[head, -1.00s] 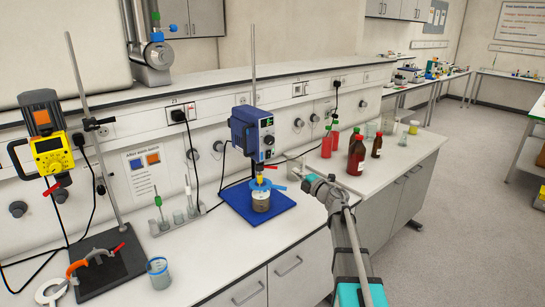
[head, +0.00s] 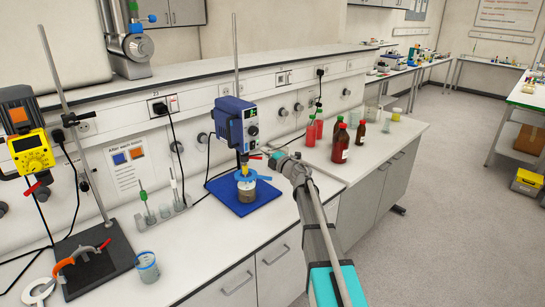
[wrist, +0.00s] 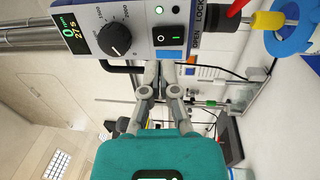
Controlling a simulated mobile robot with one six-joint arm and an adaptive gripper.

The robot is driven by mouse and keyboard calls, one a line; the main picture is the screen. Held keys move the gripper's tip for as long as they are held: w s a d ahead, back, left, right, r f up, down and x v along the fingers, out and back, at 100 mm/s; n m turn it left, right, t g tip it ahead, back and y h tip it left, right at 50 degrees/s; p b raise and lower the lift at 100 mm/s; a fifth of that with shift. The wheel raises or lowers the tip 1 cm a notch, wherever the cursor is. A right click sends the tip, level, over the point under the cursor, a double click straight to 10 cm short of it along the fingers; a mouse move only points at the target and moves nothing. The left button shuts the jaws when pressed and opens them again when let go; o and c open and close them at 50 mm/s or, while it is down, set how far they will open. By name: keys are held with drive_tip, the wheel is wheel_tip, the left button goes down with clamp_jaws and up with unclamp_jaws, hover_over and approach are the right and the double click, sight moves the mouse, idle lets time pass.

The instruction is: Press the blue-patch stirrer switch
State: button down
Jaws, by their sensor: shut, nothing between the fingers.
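The blue overhead stirrer (head: 236,124) stands over a beaker (head: 246,190) on a blue base plate (head: 221,194). Its front panel fills the top of the wrist view, with a green-lit display (wrist: 69,33) and a dark knob (wrist: 115,38). The black rocker switch (wrist: 168,37), marked O and I, sits right of the knob in that view. A small green light (wrist: 158,9) shows near it. My gripper (wrist: 171,64) is shut and empty, its fingertips just below the switch in the wrist view. I cannot tell whether they touch it. In the head view my gripper (head: 267,154) is beside the stirrer's right side.
A yellow stirrer (head: 30,150) with an orange patch hangs on a stand at left. A sign (head: 128,164) with blue and orange squares is on the wall. A cup (head: 147,266) is near the bench front.

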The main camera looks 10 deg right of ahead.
drive_tip(key=shift+x, duration=2.5)
drive_tip(key=shift+p, duration=0.3)
drive_tip(key=shift+w+r, duration=0.1)
drive_tip(key=shift+w, duration=0.1)
drive_tip(key=shift+s, duration=0.15)
drive_tip(key=p, duration=0.2)
approach(253, 143)
drive_tip(key=s+d+r, duration=0.2)
drive_tip(key=s+d, duration=0.1)
drive_tip(key=s, duration=0.2)
drive_tip(key=shift+r, duration=0.35)
